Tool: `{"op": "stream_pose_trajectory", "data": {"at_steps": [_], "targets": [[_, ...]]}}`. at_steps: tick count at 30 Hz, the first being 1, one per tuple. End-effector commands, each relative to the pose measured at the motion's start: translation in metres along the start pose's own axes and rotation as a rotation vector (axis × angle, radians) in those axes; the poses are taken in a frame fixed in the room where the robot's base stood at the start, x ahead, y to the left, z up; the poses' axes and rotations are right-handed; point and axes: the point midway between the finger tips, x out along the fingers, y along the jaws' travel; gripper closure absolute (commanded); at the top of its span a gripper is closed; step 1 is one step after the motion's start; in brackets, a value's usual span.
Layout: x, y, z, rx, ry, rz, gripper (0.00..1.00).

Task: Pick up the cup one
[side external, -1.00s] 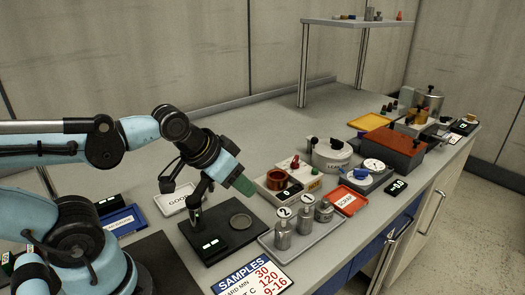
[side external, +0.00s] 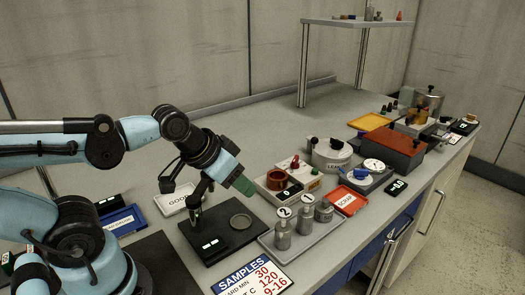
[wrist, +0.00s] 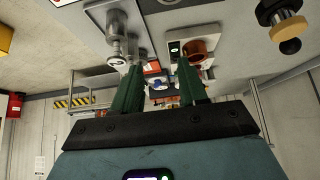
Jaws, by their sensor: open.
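Cup one is a small grey metal vessel (side external: 308,222) with a round white tag marked 1. It stands upright on a grey tray (side external: 313,243), behind and right of a similar cup tagged 2 (side external: 283,240). My gripper (side external: 244,186) is up and to the left of the cups, above the bench and apart from them. In the wrist view my gripper (wrist: 158,72) has its two green fingers spread with nothing held between them. A metal vessel with a round white tag (wrist: 117,62) shows near the left finger; its number is unreadable.
A third metal vessel (side external: 324,211) shares the tray. A black plate with a round pad (side external: 240,222) lies below my gripper. A box with a copper-coloured ring (side external: 277,180) stands behind the tray, and a red SCRAP tray (side external: 347,200) is at its right.

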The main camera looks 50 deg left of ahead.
Motion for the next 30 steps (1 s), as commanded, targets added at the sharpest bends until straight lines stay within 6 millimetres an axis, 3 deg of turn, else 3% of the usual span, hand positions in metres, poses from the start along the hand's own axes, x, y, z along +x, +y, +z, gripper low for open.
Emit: {"op": "stream_pose_trajectory", "data": {"at_steps": [2,8,19,30], "targets": [[0.000,0.000,0.000,0.000,0.000,0.000,0.57],[0.000,0.000,0.000,0.000,0.000,0.000,0.31],[0.000,0.003,-0.007,0.019,-0.014,0.010,0.31],[0.017,0.041,-0.069,0.233,-0.158,0.124,0.31]]}}
